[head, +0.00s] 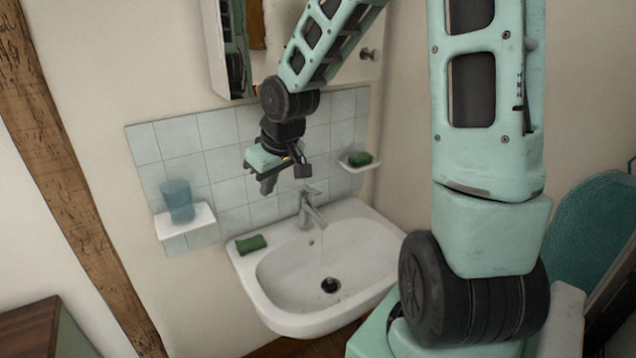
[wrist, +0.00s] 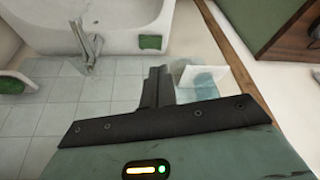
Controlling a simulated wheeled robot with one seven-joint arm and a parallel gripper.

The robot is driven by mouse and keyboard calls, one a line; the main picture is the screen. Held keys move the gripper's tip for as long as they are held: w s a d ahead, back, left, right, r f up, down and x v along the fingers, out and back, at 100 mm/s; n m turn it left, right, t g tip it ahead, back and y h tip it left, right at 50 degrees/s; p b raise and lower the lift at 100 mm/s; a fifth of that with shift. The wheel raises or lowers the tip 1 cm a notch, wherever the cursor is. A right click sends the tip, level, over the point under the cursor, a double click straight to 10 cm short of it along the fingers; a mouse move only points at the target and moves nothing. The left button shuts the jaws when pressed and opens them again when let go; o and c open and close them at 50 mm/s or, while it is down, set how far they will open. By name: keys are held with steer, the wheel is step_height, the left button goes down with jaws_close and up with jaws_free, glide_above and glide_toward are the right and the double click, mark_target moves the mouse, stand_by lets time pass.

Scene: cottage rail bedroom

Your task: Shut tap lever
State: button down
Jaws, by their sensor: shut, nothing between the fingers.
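The chrome tap (head: 312,212) stands on the back rim of the white sink (head: 270,299). Its lever (head: 308,190) is on top of the tap body. The tap also shows in the wrist view (wrist: 92,52), at upper left. I cannot tell clearly whether water runs from it. My gripper (head: 267,186) is shut and empty. It hangs above the sink's back edge in front of the tiles, to the left of the tap and a little higher, apart from it. In the wrist view its closed fingers (wrist: 158,76) are right of the tap.
A green sponge (head: 251,244) lies on the sink's left rim. A blue cup (head: 178,200) stands on a white shelf (head: 186,222) at left. A soap dish (head: 352,166) with green soap (head: 361,159) is at right. A mirror cabinet (head: 213,50) hangs above.

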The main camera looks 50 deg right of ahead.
steer(key=d+r+m+t+h, duration=0.2)
steer(key=d+m, duration=0.2)
steer(key=d, duration=1.5)
steer(key=b, duration=0.2)
glide_above(314, 190)
steer(key=s, duration=0.1)
steer(key=f, duration=0.8)
steer(key=shift+s+a+f, duration=0.15)
steer(key=shift+a+f, duration=0.15)
steer(key=f, duration=0.3)
steer(key=shift+s, duration=0.3)
steer(key=shift+s+f, duration=0.1)
steer(key=shift+f, duration=0.4)
